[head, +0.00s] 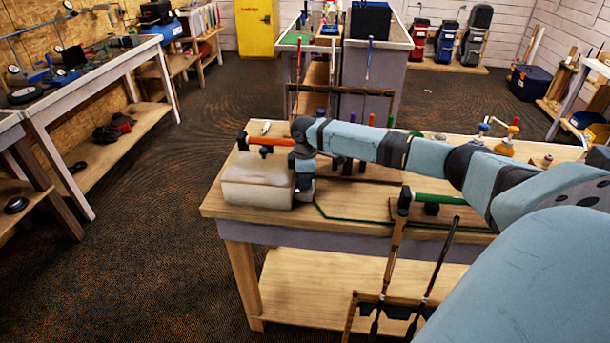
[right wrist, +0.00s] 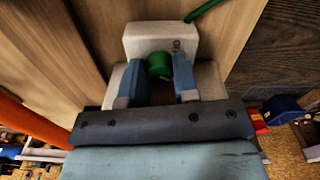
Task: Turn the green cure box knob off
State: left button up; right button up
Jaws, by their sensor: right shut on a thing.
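The cure box (head: 250,182) is a cream-white box near the left end of the wooden workbench in the head view. It also shows at the top of the right wrist view (right wrist: 145,38). Its green knob (right wrist: 159,65) sits between the two blue fingers of my right gripper (right wrist: 158,80), which is shut on it. In the head view my right gripper (head: 304,178) is against the right side of the box and hides the knob. The knob's exact turn angle cannot be told. My left gripper is not in view.
An orange-red grip (head: 270,142) lies above the box. A green cord (head: 350,224) runs along the workbench (head: 222,207). A green-gripped club (head: 440,199) lies near the front edge, and a club rack (head: 392,308) stands before it. Floor left of the bench is clear.

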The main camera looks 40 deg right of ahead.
jog(key=o, duration=0.9)
jog(key=shift+r, duration=0.1)
notch_tip(320, 180, up, 14)
jog(key=shift+f+b, duration=0.15)
jog(key=shift+b, duration=0.35)
